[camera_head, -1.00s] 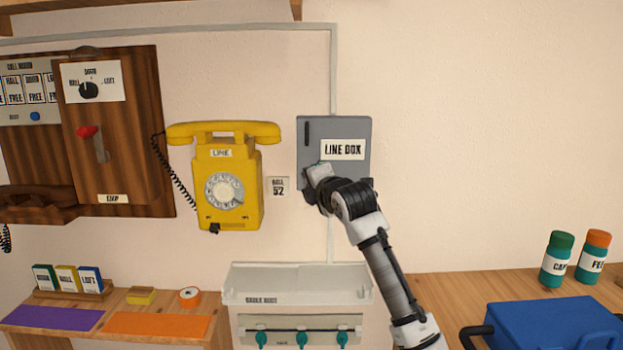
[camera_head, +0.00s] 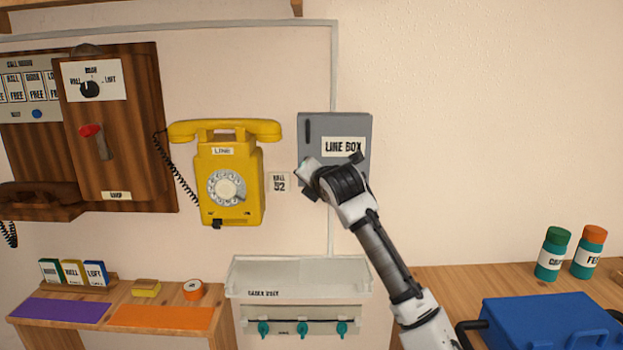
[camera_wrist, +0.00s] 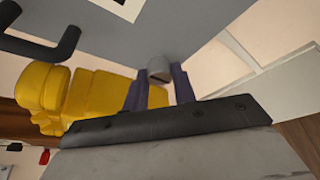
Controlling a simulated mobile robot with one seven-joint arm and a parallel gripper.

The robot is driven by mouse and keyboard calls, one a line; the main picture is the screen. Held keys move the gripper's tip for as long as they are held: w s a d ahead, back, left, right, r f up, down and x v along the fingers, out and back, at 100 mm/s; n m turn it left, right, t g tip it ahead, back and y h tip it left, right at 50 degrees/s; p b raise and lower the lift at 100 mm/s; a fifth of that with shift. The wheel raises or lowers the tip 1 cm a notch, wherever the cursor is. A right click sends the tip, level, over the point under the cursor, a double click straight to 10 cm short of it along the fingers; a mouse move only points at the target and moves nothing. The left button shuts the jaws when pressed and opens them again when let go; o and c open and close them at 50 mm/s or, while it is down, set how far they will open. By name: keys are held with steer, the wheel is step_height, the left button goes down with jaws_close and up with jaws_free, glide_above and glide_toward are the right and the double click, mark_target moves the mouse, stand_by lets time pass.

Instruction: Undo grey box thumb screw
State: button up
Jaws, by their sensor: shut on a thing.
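The grey line box (camera_head: 310,140) is mounted on the wall right of the yellow phone, with a white "LINE BOX" label. It also fills the top of the wrist view (camera_wrist: 190,25). My gripper (camera_head: 306,178) is at the box's lower left corner. In the wrist view its two dark fingers are shut on a small grey rounded thumb screw (camera_wrist: 159,69) by the box's edge. The screw is hidden behind my gripper and wrist in the head view. Whether it is still seated in the box cannot be told.
A black handle (camera_wrist: 40,45) stands out from the box in the wrist view. A pale tray (camera_head: 300,282) lies below. The wall to the right is clear.

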steer(key=shift+a+f, duration=0.1)
steer(key=o, duration=1)
steer(key=b+v, duration=0.2)
steer(key=v, duration=1.2)
steer(key=shift+b, duration=0.4)
steer(key=shift+w, duration=0.1)
